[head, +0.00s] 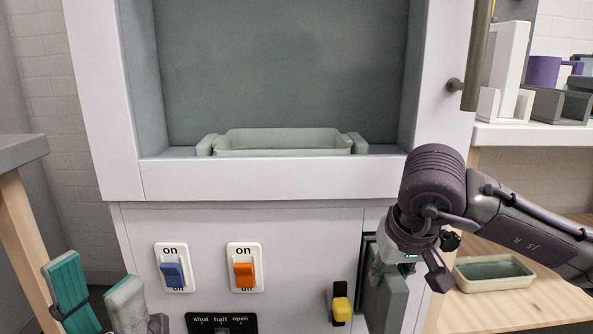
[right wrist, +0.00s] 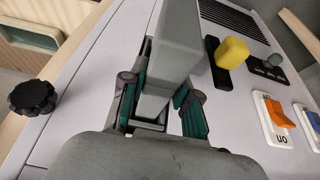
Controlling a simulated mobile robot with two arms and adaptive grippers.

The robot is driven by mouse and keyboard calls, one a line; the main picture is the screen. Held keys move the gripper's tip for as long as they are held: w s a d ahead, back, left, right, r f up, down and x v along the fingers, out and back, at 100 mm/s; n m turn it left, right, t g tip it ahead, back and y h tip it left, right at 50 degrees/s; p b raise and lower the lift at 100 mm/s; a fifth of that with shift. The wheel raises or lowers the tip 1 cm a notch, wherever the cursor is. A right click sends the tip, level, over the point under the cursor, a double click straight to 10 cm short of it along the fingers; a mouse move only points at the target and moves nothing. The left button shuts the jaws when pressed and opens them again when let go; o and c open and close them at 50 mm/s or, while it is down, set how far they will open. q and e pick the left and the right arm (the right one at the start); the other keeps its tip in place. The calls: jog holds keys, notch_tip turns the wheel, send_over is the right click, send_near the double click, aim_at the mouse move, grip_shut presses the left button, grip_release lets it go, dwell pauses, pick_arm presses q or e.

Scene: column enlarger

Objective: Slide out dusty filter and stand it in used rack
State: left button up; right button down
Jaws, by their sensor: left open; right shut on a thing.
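The filter, a grey slab (head: 386,302), is at a dark-framed slot in the front of the white machine, right of the yellow knob. In the right wrist view the grey slab (right wrist: 178,45) passes between the teal fingers of my right gripper (right wrist: 160,105), which is shut on it. How far it sits in the slot I cannot tell, and no dust is visible. My left gripper (head: 97,295) is open and empty at the lower left, apart from the machine. A white rack (head: 507,75) and a grey rack (head: 560,106) stand on the right shelf; no label shows which is the used rack.
A pale tray (head: 285,140) sits in the machine's recess. Blue (head: 173,275) and orange (head: 244,275) switches, a yellow knob (head: 341,309) and a shut/half/open slider (head: 222,325) are on the front. A cream tray (head: 494,274) lies on the wooden surface at right.

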aim_at(398, 284)
jog(key=shift+s+d, duration=0.1)
jog(key=shift+s, duration=1.6)
jog(key=shift+b, duration=0.3)
jog(key=s, duration=0.6)
jog(key=shift+b, duration=0.4)
jog(key=shift+s+d, duration=0.1)
dwell(0.6)
